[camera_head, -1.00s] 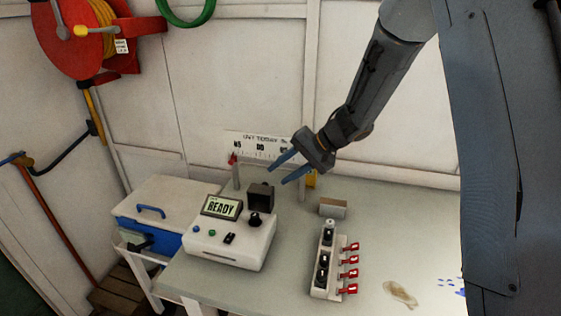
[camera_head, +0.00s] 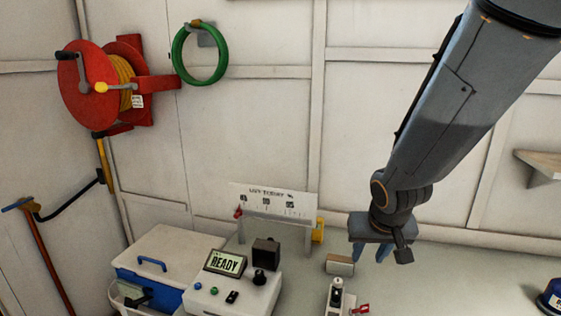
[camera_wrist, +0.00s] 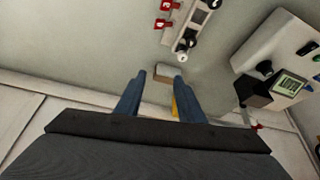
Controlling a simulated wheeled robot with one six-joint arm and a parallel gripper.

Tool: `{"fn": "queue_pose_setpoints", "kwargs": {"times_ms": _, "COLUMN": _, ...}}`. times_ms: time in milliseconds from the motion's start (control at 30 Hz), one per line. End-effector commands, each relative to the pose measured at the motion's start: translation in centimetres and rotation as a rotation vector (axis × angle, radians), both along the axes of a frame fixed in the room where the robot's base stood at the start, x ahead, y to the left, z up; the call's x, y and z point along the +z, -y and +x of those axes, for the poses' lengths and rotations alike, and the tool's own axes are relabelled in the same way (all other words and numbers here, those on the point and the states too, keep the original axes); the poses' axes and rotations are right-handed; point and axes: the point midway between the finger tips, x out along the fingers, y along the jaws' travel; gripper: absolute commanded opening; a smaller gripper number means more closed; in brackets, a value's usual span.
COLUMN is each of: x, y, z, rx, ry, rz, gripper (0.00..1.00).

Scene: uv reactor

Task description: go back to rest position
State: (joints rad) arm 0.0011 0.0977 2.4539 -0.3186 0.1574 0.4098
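My gripper (camera_head: 370,252) hangs above the back of the workbench, right of the small sign stand, with its blue fingers pointing down. The wrist view shows the two fingers (camera_wrist: 160,100) apart with nothing between them that I can see being held. The UV reactor box (camera_head: 235,290), white with a display reading READY, stands left of the gripper. A vial rack (camera_head: 338,300) with red tags is partly cut off at the bottom; it shows in the wrist view (camera_wrist: 190,35) too.
A small tan block (camera_head: 340,265) lies on the bench near the gripper. A sign (camera_head: 275,203) stands at the back. A blue and white cooler (camera_head: 165,262) sits left. A red hose reel (camera_head: 95,90) and green hose (camera_head: 176,58) hang on the wall. A shelf (camera_head: 540,165) juts out right.

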Motion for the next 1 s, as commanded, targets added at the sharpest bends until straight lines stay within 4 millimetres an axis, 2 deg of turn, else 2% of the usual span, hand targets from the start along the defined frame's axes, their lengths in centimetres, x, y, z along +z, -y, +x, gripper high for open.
{"fn": "queue_pose_setpoints", "kwargs": {"times_ms": 100, "x": -0.6, "y": -0.1, "z": -4.1, "rx": 0.034, "ry": -0.093, "rz": -0.007, "gripper": 0.35}}
{"fn": "queue_pose_setpoints", "kwargs": {"times_ms": 267, "x": -1.3, "y": -1.2, "z": -9.1, "rx": 0.099, "ry": -0.205, "rz": 0.015, "gripper": 0.35}}
{"fn": "queue_pose_setpoints", "kwargs": {"times_ms": 300, "x": -2.0, "y": -1.4, "z": -9.7, "rx": 0.109, "ry": -0.223, "rz": 0.02, "gripper": 0.35}}
{"fn": "queue_pose_setpoints", "kwargs": {"times_ms": 800, "x": -11.3, "y": -1.4, "z": -8.9, "rx": 0.106, "ry": -0.303, "rz": 0.022, "gripper": 0.35}}
{"fn": "queue_pose_setpoints", "kwargs": {"times_ms": 1000, "x": -12.3, "y": -1.4, "z": -9.0, "rx": 0.105, "ry": -0.317, "rz": 0.023, "gripper": 0.35}}
